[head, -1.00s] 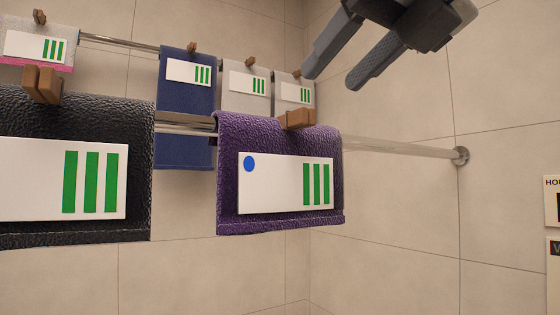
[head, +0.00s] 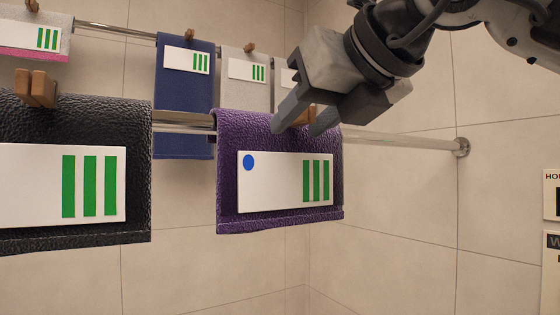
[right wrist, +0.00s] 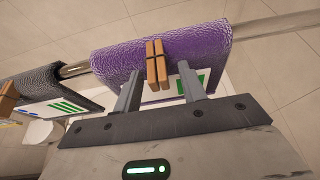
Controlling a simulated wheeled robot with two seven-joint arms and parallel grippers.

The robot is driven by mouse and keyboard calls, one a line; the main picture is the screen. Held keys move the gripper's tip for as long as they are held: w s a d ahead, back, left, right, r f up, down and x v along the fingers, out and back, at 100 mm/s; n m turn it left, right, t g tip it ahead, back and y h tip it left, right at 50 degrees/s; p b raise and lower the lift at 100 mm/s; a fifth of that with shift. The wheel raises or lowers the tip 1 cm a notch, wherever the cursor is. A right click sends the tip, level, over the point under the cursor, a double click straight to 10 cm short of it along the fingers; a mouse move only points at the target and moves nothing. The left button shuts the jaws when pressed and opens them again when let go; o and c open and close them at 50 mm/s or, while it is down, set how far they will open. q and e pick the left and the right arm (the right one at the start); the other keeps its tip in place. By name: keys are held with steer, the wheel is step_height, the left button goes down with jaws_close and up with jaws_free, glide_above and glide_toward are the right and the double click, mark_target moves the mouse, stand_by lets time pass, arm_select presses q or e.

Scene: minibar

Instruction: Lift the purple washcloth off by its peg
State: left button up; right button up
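The purple washcloth (head: 229,170) hangs over the front rail, with a white label bearing a blue dot and green bars. A brown wooden peg (head: 304,117) sits on its top edge, partly hidden by my right gripper in the head view. My right gripper (head: 308,125) is open, its fingers on either side of the peg in the head view. In the right wrist view, the peg (right wrist: 157,64) lies between and just beyond the open fingertips (right wrist: 158,85), with a gap on each side. The washcloth (right wrist: 110,62) also shows there. My left gripper is not in view.
A black washcloth (head: 138,170) with its own peg (head: 36,88) hangs left on the same rail (head: 400,144). Blue (head: 185,95), grey and pink-edged cloths hang on a rail behind. The front rail is bare to the right, up to its wall mount (head: 462,147).

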jaws_close()
steer(key=shift+r, duration=0.15)
steer(key=shift+r, duration=0.5)
step_height(320, 180, up, 2)
steer(key=shift+s+r+b, duration=0.15)
steer(key=shift+b, duration=0.15)
arm_select(q)
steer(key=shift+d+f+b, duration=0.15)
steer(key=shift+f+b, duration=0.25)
steer(key=shift+b, duration=0.2)
arm_select(e)
steer(key=s+d+r, duration=0.2)
steer(key=s+r, duration=0.7)
steer(key=s, duration=0.4)
steer(key=shift+s+d+r, duration=0.25)
steer(key=shift+s, duration=0.05)
